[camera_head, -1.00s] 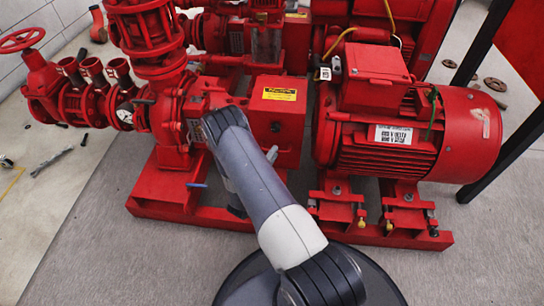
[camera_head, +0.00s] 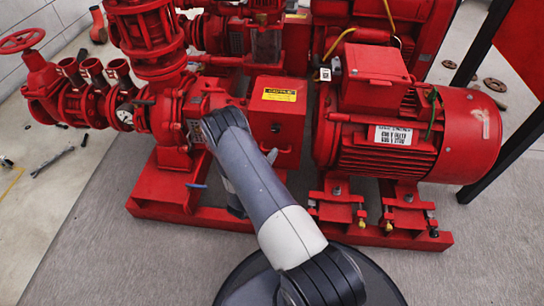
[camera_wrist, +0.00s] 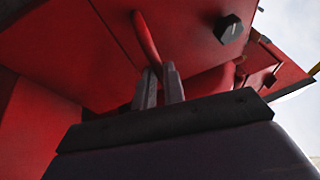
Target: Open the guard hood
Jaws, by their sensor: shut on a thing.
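The guard hood (camera_head: 290,112) is a red box with a yellow caution label (camera_head: 279,95) on top, between the pump and the motor. It looks closed down on the red base frame. In the wrist view, the red underside and front of the hood (camera_wrist: 75,45) fill the upper part. A curved red handle (camera_wrist: 147,38) hangs there. My gripper (camera_wrist: 160,80) is shut on this handle, its two dark fingers on either side of its lower end. In the head view my arm hides the gripper and part of the hood's left side.
The red motor (camera_head: 400,130) stands close to the right of the hood. The red pump (camera_head: 180,115) with its pipes and valves is close on the left. The base frame (camera_head: 270,222) runs below. A black bolt head (camera_wrist: 229,29) sticks out near the handle. Grey floor lies in front.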

